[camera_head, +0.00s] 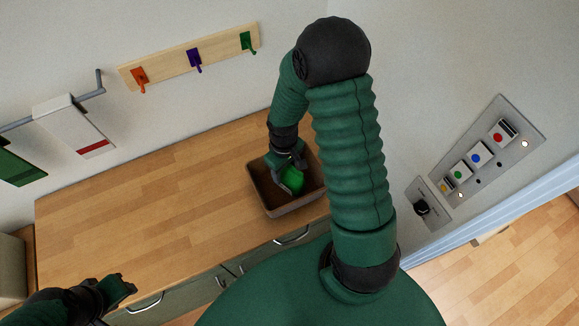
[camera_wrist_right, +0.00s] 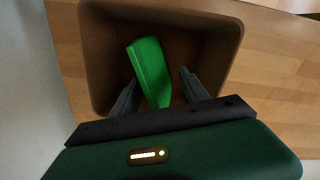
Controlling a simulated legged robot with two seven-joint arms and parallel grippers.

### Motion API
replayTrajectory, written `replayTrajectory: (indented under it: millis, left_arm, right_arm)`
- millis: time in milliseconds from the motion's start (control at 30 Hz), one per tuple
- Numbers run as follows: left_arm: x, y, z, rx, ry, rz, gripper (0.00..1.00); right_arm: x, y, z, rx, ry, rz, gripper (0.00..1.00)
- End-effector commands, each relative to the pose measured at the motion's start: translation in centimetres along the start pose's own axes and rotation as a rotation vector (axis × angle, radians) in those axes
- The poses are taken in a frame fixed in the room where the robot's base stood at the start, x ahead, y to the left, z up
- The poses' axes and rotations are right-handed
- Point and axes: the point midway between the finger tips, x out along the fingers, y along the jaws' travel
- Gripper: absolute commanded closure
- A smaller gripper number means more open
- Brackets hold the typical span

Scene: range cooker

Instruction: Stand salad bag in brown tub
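The salad bag, a bright green slab-like packet (camera_head: 292,176), is inside the brown tub (camera_head: 256,192) on the wooden counter. In the right wrist view, the green bag (camera_wrist_right: 150,68) leans somewhat within the tub (camera_wrist_right: 85,50). My right gripper (camera_head: 289,180) reaches down into the tub around the bag. In the wrist view, its fingers (camera_wrist_right: 158,76) are apart on either side of the bag, with visible gaps. The bag's lower end is hidden by the gripper. My left gripper (camera_head: 122,287) is low at the left, by the counter's front edge; its opening is unclear.
The counter (camera_head: 150,190) is clear left of the tub. A hook rack (camera_head: 190,57) is on the back wall. A rail (camera_head: 100,82) with a white box-like item (camera_head: 72,125) is at left. A control panel (camera_head: 482,150) is on the right wall. Drawer handles (camera_head: 146,303) line the front.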

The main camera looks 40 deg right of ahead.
Motion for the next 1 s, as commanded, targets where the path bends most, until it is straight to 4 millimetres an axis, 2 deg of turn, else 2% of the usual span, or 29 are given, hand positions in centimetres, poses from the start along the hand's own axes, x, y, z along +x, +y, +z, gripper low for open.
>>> replayTrajectory:
  millis: [233,367,733,900,967,1000]
  left_arm:
    - [-0.1,0.0,0.0,-0.001,0.0,0.0,0.64]
    - [-0.2,0.0,0.0,0.0,0.0,0.0,0.64]
    - [0.8,0.0,0.2,0.0,0.0,0.0,0.64]
    - [1.0,0.0,0.2,-0.001,0.0,0.0,0.64]
    - [1.0,0.0,0.2,-0.001,0.0,0.0,0.64]
    - [0.9,0.0,0.2,-0.001,0.0,0.0,0.64]
  right_arm:
    - [0.1,0.8,0.1,0.003,0.0,-0.008,0.48]
    - [-1.0,1.2,0.0,0.005,0.004,-0.009,0.48]
    - [-10.3,0.4,0.0,0.002,0.005,0.0,0.48]
    - [-12.2,0.1,0.0,0.0,0.004,-0.001,0.48]
    - [-12.3,-1.1,0.0,-0.004,0.02,0.005,0.48]
    - [-12.2,-2.4,0.1,-0.004,0.041,0.011,0.48]
